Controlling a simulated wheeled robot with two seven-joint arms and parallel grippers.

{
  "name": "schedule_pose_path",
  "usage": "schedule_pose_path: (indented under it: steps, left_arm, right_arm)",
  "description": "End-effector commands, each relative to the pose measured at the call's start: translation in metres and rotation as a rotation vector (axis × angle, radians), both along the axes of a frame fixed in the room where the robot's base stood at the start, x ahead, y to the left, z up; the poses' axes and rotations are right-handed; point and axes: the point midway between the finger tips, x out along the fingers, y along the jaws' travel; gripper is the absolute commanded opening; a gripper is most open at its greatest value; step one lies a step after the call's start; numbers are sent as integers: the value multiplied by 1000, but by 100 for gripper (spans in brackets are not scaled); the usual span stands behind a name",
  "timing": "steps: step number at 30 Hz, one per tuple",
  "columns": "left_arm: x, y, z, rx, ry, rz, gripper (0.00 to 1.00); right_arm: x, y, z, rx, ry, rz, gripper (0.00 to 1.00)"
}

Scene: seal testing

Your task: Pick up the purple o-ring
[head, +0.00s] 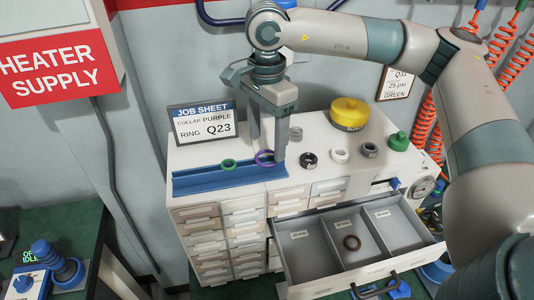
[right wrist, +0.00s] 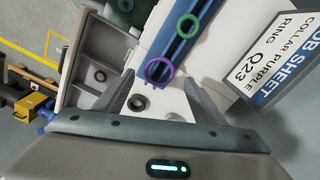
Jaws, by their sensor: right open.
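The purple o-ring (head: 257,158) sits at the right part of the blue grooved tray (head: 205,183) on top of the white cabinet. It also shows in the right wrist view (right wrist: 147,74), near the tray's end. My right gripper (head: 267,150) is open and points down over the tray at the purple o-ring. In the right wrist view its two fingers (right wrist: 161,80) stand on either side of the ring, apart from it; I see nothing between them gripped. In the head view a finger partly covers the ring. My left gripper is not in view.
A green o-ring (head: 222,165) sits left of the purple one on the tray. A job sheet (head: 205,124) stands behind. Dark and white collars (head: 309,161), a yellow container (head: 349,113) and a green knob (head: 398,141) stand right. An open drawer (head: 310,262) holds a brown ring (head: 352,243).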

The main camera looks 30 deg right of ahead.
Motion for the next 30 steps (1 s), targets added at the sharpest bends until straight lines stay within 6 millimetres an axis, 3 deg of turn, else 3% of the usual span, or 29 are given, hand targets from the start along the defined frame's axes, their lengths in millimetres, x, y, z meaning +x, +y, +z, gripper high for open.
schedule_pose_path:
  steps: [2, 9, 30]
  left_arm:
    - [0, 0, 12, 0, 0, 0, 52]
    - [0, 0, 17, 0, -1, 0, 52]
    - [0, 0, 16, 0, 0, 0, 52]
  right_arm:
    - [-2, 0, -5, -2, 4, 1, 64]
    - [-1, 0, -29, 0, 1, 1, 64]
    - [-1, 0, -31, 1, 0, 1, 64]
